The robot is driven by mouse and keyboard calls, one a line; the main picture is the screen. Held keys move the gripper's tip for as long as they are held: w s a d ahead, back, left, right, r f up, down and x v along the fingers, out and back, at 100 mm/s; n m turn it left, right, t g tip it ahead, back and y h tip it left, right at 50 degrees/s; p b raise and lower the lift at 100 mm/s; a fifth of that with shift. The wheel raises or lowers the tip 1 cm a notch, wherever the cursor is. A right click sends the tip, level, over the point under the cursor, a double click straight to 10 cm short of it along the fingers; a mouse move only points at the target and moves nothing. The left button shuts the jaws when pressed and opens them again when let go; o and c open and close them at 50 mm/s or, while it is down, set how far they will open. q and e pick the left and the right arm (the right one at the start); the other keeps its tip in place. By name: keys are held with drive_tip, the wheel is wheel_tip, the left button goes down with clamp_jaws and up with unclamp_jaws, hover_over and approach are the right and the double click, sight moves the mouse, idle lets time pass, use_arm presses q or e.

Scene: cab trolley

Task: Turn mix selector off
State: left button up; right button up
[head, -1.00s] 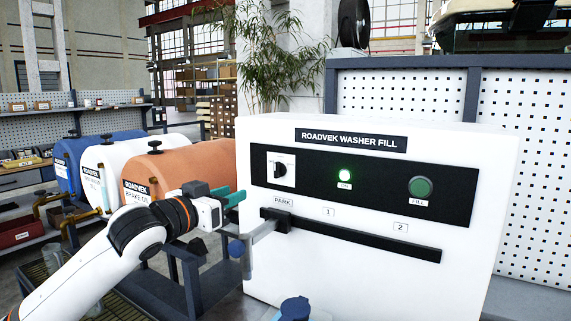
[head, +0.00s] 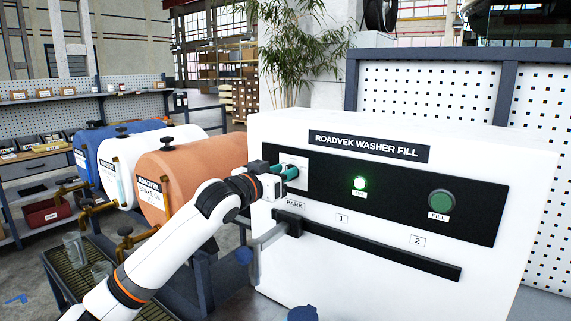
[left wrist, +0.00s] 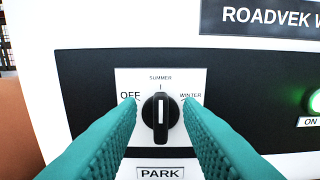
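The mix selector is a black knob (left wrist: 160,113) with a white line, on a white plate (left wrist: 180,78) marked OFF at left, SUMMER at top and WINTER at right. Its line stands upright, in line with SUMMER. My left gripper (left wrist: 160,102) is open, its teal fingers on either side of the knob with a gap showing at each side. I cannot tell how near in depth they are. In the head view my left gripper (head: 284,171) is at the plate and hides the knob. My right gripper is not in view.
The washer fill box (head: 290,125) has a lit green ON lamp (head: 360,183) and a FILL button (head: 441,202). Below runs a dark rail (head: 380,248) with a grey arm at PARK, under my left wrist. Several drums, including an orange one (head: 205,160), stand left.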

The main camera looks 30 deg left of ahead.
use_arm(q)
drive_tip(key=shift+w+d+r, duration=0.1)
drive_tip(key=shift+w, duration=0.6)
clamp_jaws()
